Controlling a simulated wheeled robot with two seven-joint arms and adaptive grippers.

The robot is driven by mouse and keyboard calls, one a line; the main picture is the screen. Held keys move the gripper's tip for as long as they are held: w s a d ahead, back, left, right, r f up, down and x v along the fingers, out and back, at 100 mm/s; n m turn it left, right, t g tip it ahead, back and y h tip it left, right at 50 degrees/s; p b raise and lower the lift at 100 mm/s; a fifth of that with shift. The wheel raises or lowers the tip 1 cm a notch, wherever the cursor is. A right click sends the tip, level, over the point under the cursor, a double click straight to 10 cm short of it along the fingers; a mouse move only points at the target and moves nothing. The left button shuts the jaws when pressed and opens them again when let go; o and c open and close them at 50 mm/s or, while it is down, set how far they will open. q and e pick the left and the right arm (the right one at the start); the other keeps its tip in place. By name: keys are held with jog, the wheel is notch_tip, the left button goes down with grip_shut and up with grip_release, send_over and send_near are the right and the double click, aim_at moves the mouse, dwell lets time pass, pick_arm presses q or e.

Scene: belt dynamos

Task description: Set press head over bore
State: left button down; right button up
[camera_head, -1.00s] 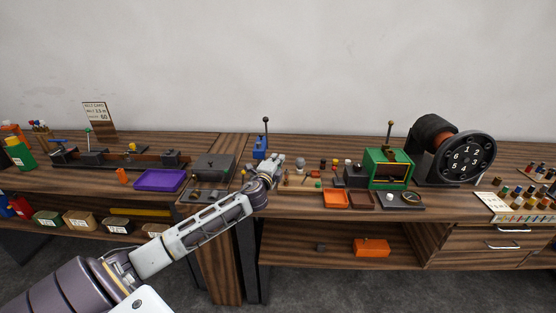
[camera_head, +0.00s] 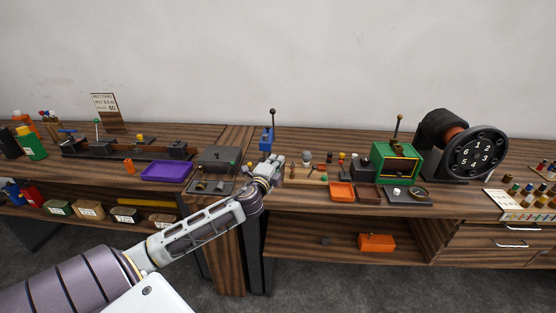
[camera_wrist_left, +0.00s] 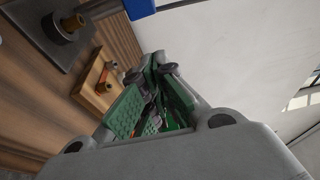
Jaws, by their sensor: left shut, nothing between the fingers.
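The blue press (camera_head: 266,141) stands at the back of the bench, with a thin upright lever topped by a dark knob. In the left wrist view, part of its blue body (camera_wrist_left: 139,8) shows at the top edge. Beside it is a dark plate (camera_wrist_left: 48,48) with a brass and black round fitting (camera_wrist_left: 70,25); I cannot tell if this is the bore. My left gripper (camera_head: 279,158) is just in front of the press, apart from it as far as I can see, and partly hides its foot. Its green-padded fingers (camera_wrist_left: 158,92) are shut and empty. My right gripper is out of view.
A wooden block with orange pegs (camera_wrist_left: 103,80) lies near the fingers. A grey box (camera_head: 218,158) and purple tray (camera_head: 166,171) are left of the press. An orange tray (camera_head: 341,191), green machine (camera_head: 394,164) and numbered drum (camera_head: 470,158) are to the right.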

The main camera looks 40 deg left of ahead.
pick_arm(q)
jog(key=shift+s+d, duration=0.1)
jog(key=shift+s, duration=0.45)
